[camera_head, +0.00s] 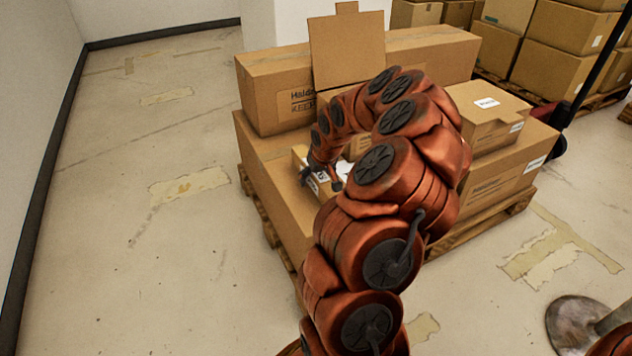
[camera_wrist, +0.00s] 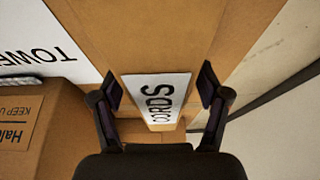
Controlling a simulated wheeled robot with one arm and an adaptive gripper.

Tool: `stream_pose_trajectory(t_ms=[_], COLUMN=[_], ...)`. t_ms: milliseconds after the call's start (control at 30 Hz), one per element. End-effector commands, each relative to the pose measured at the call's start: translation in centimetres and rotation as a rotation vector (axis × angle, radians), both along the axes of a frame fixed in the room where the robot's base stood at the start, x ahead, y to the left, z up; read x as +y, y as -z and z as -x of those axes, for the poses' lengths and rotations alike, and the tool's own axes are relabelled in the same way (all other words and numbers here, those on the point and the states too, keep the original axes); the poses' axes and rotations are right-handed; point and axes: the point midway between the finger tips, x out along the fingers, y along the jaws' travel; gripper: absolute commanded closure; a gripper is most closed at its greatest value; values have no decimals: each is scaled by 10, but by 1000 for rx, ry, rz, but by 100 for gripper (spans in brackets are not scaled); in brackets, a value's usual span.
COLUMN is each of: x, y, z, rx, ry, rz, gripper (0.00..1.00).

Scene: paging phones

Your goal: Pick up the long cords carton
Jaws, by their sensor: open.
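The cords carton is a brown box with a white label (camera_wrist: 157,97) on which the letters "ORDS" show in the wrist view. My gripper (camera_wrist: 160,86) is open, with one dark finger on each side of that label. I cannot tell whether the fingers touch the carton. In the head view, my gripper (camera_head: 322,184) is low at the near left part of the box stack, at a small carton (camera_head: 300,154) with a white label. My arm hides much of this carton there.
A white label reading "TOWE" (camera_wrist: 35,48) and a brown "Haldor" box (camera_wrist: 35,128) lie left of my gripper in the wrist view. A long box (camera_head: 265,95) and an open flap (camera_head: 347,50) stand behind. Clear floor (camera_head: 150,230) lies at left.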

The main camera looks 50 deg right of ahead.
Motion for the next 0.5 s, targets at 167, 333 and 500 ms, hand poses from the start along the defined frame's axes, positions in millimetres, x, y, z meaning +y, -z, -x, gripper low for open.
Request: stream_pose_trajectory(t_ms=[167, 333, 500], x=[-1, -1, -1], y=[4, 3, 3], z=[-2, -2, -2], rx=[-1, 0, 0], ry=[0, 1, 1], rz=[1, 2, 2], gripper=[25, 33, 51])
